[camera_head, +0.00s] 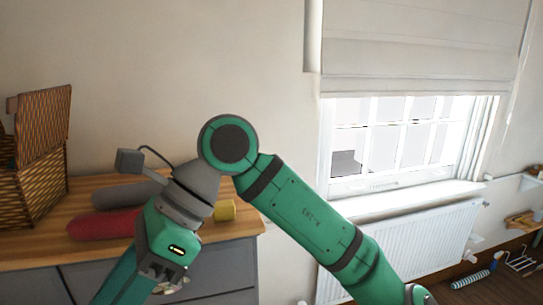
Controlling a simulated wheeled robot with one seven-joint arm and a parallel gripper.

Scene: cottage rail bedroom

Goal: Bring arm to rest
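My arm rises from the bottom right to a joint above the dresser, then bends down to the left. The green body of my gripper (168,242) hangs in front of the dresser's front edge, below the grey wrist with its small camera block and cable. The fingers are not clear in this view, so I cannot tell whether they are open or shut, or whether they hold anything. A pale patch shows just below the gripper body and is too unclear to name.
The wooden-topped dresser (30,246) bears an open wicker basket (30,190), a red roll (100,225), a grey roll (125,195) and a yellow cylinder (226,210). A radiator (430,250) stands under the window (400,140) at right. Small items lie at far right.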

